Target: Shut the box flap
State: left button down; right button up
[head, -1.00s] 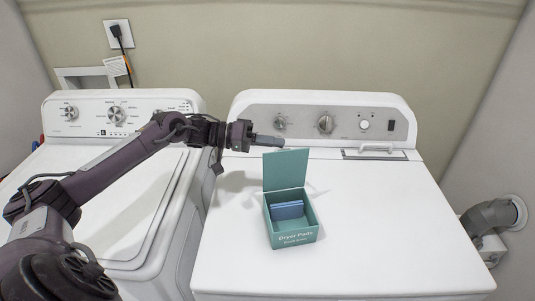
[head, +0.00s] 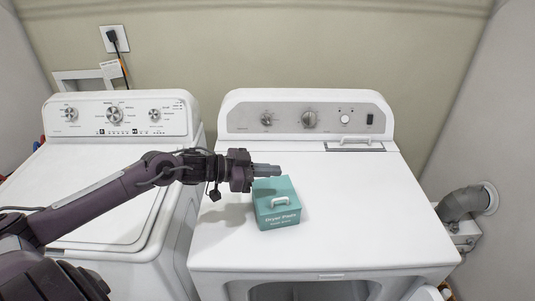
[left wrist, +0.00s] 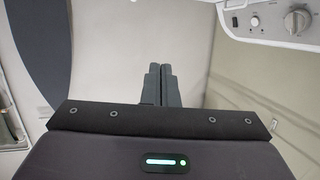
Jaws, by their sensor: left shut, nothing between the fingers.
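The teal Dryer Pads box (head: 277,203) stands on top of the right-hand machine. Its flap (head: 284,187) is down over the opening, with a small white handle (head: 280,201) showing near the front edge. The inside of the box is hidden. My left gripper (head: 268,170) is shut and empty, pointing right, at the back edge of the flap. I cannot tell whether it touches the flap. In the left wrist view its fingers (left wrist: 160,85) are together, and the box is not seen. My right gripper is not in view.
The box stands on the white dryer top (head: 350,210), clear to the right and front. Behind it is the control panel (head: 306,118) with knobs. A white washer (head: 95,185) stands at left under my left arm. A vent pipe (head: 463,204) is at the far right.

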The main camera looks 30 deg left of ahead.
aim_at(273, 212)
pick_arm(q)
jog(key=s+d+f+m, duration=0.2)
jog(key=f, duration=0.1)
jog(key=shift+s+f+m+t+y, duration=0.1)
jog(key=shift+f+m+t+y, duration=0.05)
jog(key=shift+m+t+y, duration=0.2)
jog(key=shift+s+d+f+m+t, duration=0.15)
jog(key=shift+f+m+t, duration=0.05)
jog(key=shift+f+m, duration=0.15)
jog(key=shift+s+d+f+m+t, duration=0.1)
jog(key=shift+d+f+m+t, duration=0.1)
jog(key=shift+f, duration=0.15)
jog(key=shift+s+d+f, duration=0.1)
jog(key=shift+s+f, duration=0.05)
jog(key=shift+f, duration=0.25)
jog(key=shift+s+d+f, duration=0.1)
jog(key=shift+f, duration=0.3)
jog(key=shift+r, duration=0.1)
